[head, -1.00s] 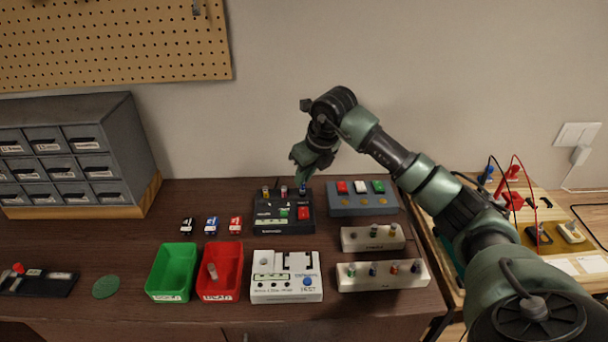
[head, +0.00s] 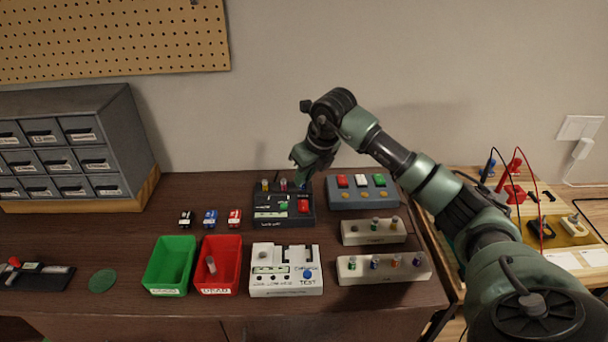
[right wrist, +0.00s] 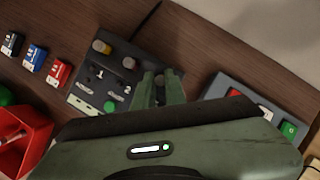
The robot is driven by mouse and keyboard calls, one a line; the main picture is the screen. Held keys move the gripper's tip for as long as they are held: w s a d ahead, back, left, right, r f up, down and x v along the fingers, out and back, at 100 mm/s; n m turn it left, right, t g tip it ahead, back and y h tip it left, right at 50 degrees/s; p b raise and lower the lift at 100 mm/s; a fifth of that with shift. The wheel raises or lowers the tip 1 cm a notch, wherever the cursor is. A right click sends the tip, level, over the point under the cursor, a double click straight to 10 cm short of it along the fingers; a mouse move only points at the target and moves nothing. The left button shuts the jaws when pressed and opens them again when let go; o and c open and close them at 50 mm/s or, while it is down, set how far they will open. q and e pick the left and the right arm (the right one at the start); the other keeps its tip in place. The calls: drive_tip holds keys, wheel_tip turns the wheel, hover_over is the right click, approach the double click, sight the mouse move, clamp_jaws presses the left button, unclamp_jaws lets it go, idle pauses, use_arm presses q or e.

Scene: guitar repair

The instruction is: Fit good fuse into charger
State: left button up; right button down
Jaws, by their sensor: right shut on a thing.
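The charger, which I take to be the black box (head: 262,222), stands at the back middle of the table; it also shows in the right wrist view (right wrist: 85,99). Two fuses stand upright in its back row, a yellowish one (head: 265,185) and a reddish one (head: 283,184). My right gripper (head: 302,178) points down at the right end of that row. In the right wrist view its fingers (right wrist: 161,88) are shut on a small fuse (right wrist: 160,80), mostly hidden between them. I cannot tell how deep it sits. My left gripper is out of view.
In front are an empty green bin (head: 153,275), a red bin (head: 233,275) holding a fuse (head: 211,265), and a white tester (head: 285,290). Two pale fuse racks (head: 355,239) (head: 350,276) and a grey button box (head: 350,204) stand to the right.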

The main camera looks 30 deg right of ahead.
drive_tip(key=c, duration=1)
unclamp_jaws()
drive_tip(key=shift+r+p, duration=2.6)
drive_tip(key=shift+r, duration=0.95)
drive_tip(key=shift+f, duration=0.1)
